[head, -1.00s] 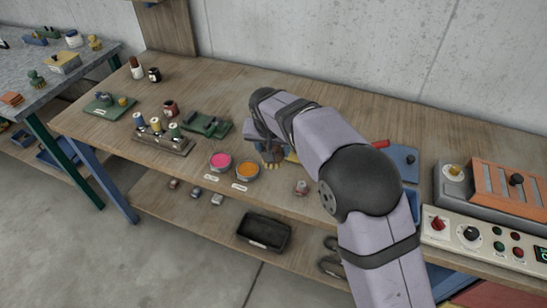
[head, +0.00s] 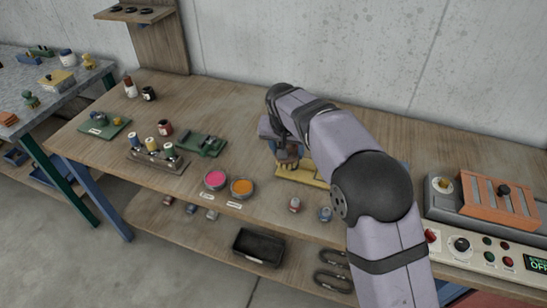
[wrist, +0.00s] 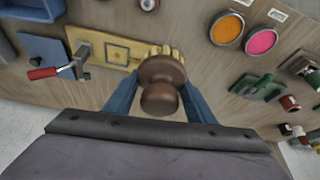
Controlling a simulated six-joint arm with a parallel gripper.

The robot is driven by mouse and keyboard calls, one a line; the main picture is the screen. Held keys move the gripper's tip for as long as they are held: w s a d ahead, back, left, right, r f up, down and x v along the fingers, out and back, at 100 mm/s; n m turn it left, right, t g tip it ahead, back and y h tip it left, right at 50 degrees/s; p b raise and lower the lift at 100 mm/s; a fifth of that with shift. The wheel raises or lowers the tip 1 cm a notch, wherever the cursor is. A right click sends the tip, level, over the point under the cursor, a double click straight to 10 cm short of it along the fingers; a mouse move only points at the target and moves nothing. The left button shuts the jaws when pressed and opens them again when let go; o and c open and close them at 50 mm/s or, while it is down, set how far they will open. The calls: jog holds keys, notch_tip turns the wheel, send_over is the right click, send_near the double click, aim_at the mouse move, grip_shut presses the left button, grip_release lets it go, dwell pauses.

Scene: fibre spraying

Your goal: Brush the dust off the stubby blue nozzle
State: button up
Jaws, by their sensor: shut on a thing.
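My gripper (head: 287,150) is shut on a brush with a brown wooden knob handle (wrist: 161,84). In the wrist view its blue fingers flank the handle, and tan bristles (wrist: 168,53) show beyond it. The brush is at the right end of a yellow board (wrist: 108,50) in the wrist view; whether it touches the board I cannot tell. A small blue piece (head: 325,214), possibly the stubby blue nozzle, stands near the bench's front edge. A small red and grey piece (head: 295,205) stands left of it. Dust is too small to make out.
A red-handled clamp (wrist: 58,70) stands at the board's other end. Pink (head: 215,180) and orange (head: 242,187) dishes sit left of my gripper. A rack of spools (head: 157,160) is farther left. A control box (head: 490,245) is at right. My arm hides part of the bench.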

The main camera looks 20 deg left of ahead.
jog(key=d+r+m+p, duration=0.2)
jog(key=d+r+p, duration=0.15)
jog(key=d, duration=0.75)
jog(key=s+d+f+n, duration=0.1)
jog(key=s+f+n, duration=0.2)
jog(key=f, duration=0.4)
jog(key=shift+s+p, duration=0.3)
jog(key=shift+s, duration=0.35)
jog(key=shift+f, duration=0.1)
jog(key=shift+f+b, duration=2.15)
jog(key=shift+f, duration=0.7)
jog(key=shift+f+b, duration=0.9)
jog(key=shift+f, duration=0.1)
